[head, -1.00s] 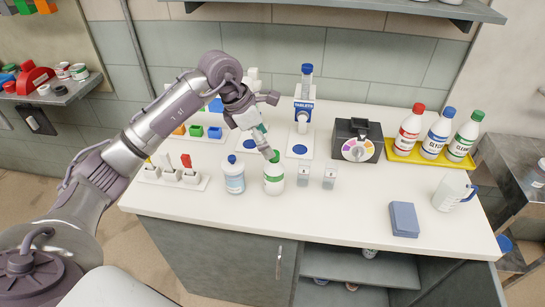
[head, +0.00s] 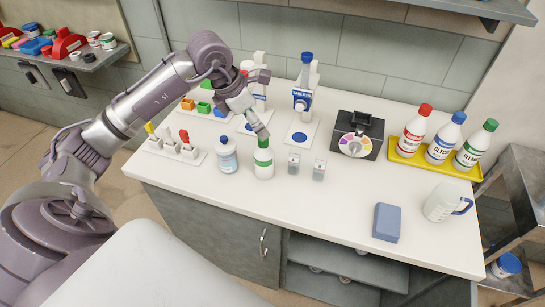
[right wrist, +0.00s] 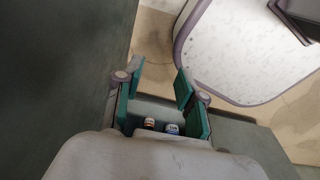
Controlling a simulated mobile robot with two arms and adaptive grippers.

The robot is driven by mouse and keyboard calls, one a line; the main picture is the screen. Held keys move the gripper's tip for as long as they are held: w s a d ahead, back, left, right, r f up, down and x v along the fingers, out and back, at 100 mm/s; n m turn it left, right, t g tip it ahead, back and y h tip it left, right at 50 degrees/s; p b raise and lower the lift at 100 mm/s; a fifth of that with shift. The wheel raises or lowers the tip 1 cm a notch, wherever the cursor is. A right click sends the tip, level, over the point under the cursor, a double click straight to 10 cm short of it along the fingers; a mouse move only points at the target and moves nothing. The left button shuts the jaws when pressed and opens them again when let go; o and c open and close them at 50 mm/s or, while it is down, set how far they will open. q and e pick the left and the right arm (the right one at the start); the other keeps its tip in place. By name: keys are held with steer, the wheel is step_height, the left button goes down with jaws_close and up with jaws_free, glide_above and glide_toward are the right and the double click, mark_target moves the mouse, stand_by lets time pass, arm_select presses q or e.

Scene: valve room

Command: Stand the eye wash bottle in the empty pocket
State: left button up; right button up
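A white bottle with a green cap and green label band (head: 263,162) stands upright on the white counter. A pale blue-white bottle with a blue cap (head: 227,156) stands to its left. Their labels are too small to read, so I cannot tell which is the eye wash bottle. My left gripper (head: 262,134) is at the green cap, pointing down; its fingers overlap the cap, and whether they grip it is unclear. My right gripper (right wrist: 156,90) shows in the right wrist view, open with green pads apart and empty. I cannot make out an empty pocket for certain.
A yellow tray (head: 402,163) holds three capped bottles at right. Two small clear containers (head: 294,164) stand right of the green-capped bottle. A dark box with a coloured dial (head: 357,146), blue block (head: 386,222) and jug (head: 440,205) are on the counter. Its front middle is clear.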

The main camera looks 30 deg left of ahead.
mark_target(267, 147)
arm_select(q)
steer(key=x, duration=0.1)
steer(key=p+x, duration=0.1)
steer(key=x, duration=0.1)
steer(key=a+x, duration=0.1)
steer(key=shift+d+f, duration=0.1)
steer(key=shift+f, duration=0.45)
steer(key=p+x, duration=0.2)
steer(key=shift+d+f, duration=0.3)
steer(key=shift+f, duration=0.05)
steer(key=x, duration=0.1)
steer(key=p+x, duration=0.1)
steer(key=x, duration=0.1)
steer(key=shift+a+f, duration=0.25)
steer(key=shift+f, duration=0.1)
steer(key=shift+w+d+f, duration=0.1)
steer(key=shift+f, duration=0.1)
steer(key=shift+c, duration=0.8)
steer(key=c, duration=1.4)
steer(key=shift+c, duration=0.2)
arm_select(e)
steer(key=r, duration=0.1)
steer(key=s+a+r, duration=0.1)
steer(key=r, duration=0.1)
steer(key=s+a+r, duration=0.1)
steer(key=shift+a+r, duration=0.15)
steer(key=shift+r, duration=0.2)
